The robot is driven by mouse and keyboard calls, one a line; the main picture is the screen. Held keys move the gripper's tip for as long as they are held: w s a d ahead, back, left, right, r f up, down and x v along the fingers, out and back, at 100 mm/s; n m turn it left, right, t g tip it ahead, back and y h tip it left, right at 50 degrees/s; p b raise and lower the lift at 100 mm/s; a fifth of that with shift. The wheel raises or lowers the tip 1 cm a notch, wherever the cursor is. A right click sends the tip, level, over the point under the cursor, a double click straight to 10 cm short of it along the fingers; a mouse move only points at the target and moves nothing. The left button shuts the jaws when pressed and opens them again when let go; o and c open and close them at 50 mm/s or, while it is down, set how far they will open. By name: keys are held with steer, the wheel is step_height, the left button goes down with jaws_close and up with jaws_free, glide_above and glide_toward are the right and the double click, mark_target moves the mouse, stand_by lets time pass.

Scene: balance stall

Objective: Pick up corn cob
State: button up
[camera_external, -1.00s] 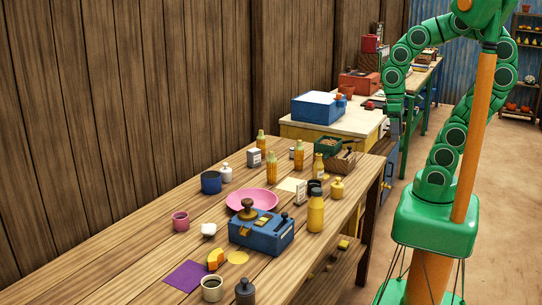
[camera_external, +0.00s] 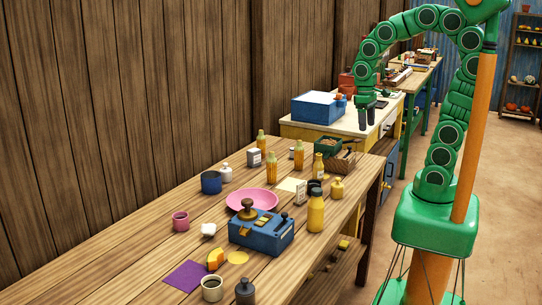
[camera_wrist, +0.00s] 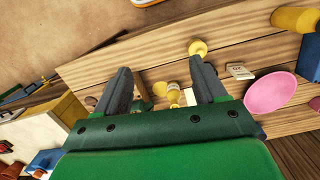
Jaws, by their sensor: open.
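The wooden table (camera_external: 130,262) also holds a pink plate (camera_external: 251,200), a blue scale-like box (camera_external: 261,232), a yellow bottle (camera_external: 316,211), a dark blue pot (camera_external: 211,182) and a green box (camera_external: 328,147). A wooden wall (camera_external: 150,90) stands behind. A second table with a blue-and-white box (camera_external: 318,107) lies beyond.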

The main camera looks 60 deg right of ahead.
steer(key=w+d+f+m, duration=0.1)
steer(key=w+d+f, duration=0.1)
steer(key=w, duration=0.6)
steer(key=w+d+f+m, duration=0.1)
steer(key=w+f, duration=0.1)
steer(key=w, duration=0.6)
steer(key=m+t, duration=0.1)
steer(key=m, duration=0.1)
glide_above(299, 148)
steer(key=f, duration=0.8)
steer(key=shift+w+d+f, duration=0.1)
steer(key=shift+d+f, duration=0.25)
steer(key=shift+d, duration=0.05)
steer(key=shift+w+d+f, duration=0.1)
steer(key=shift+w+f, duration=0.15)
steer(key=shift+f, duration=0.4)
steer(key=shift+s+f, duration=0.2)
steer(key=shift+f, duration=3.3)
steer(key=c, duration=1.1)
steer(key=shift+r, duration=0.2)
steer(key=shift+c, duration=0.3)
